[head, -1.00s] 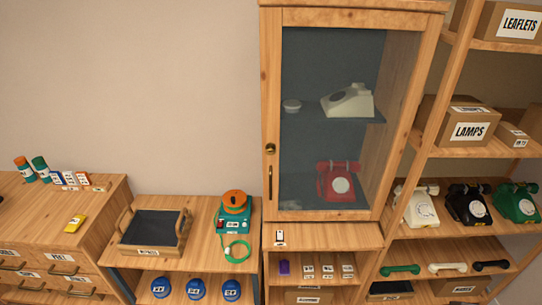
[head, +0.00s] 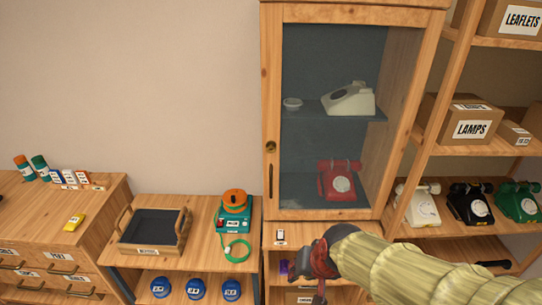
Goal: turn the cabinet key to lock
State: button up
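The wooden cabinet (head: 392,130) has a glass door and stands right of the middle in the head view. Its door looks closed. A small round brass lock (head: 270,147) sits on the door's left stile, above a dark vertical handle (head: 270,180). Whether a key is in the lock is too small to tell. Behind the glass are a white phone (head: 350,100) and a red phone (head: 338,182). My gripper (head: 318,272) is below and right of the lock, in front of the lower shelf unit and apart from the door.
A wooden tray (head: 183,231) and a teal device with an orange top (head: 235,212) stand on the low bench at left. Open shelves with phones (head: 468,205) and boxes (head: 473,128) stand close at right. The wall area left of the cabinet is clear.

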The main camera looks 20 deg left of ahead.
jog(key=w+a+f+m+t+y, duration=0.1)
jog(key=w+a+f+m+t, duration=0.1)
jog(key=w+a, duration=0.35)
jog(key=w+a+f+m+t+y, duration=0.1)
jog(key=w+a+f+m, duration=0.15)
jog(key=a, duration=0.55)
jog(key=m+t, duration=1.1)
jog(key=m, duration=0.2)
send_near(271, 149)
jog(key=x, duration=0.8)
jog(key=shift+f+b, duration=0.25)
jog(key=shift+b, duration=0.15)
jog(key=shift+n, duration=0.25)
grip_shut()
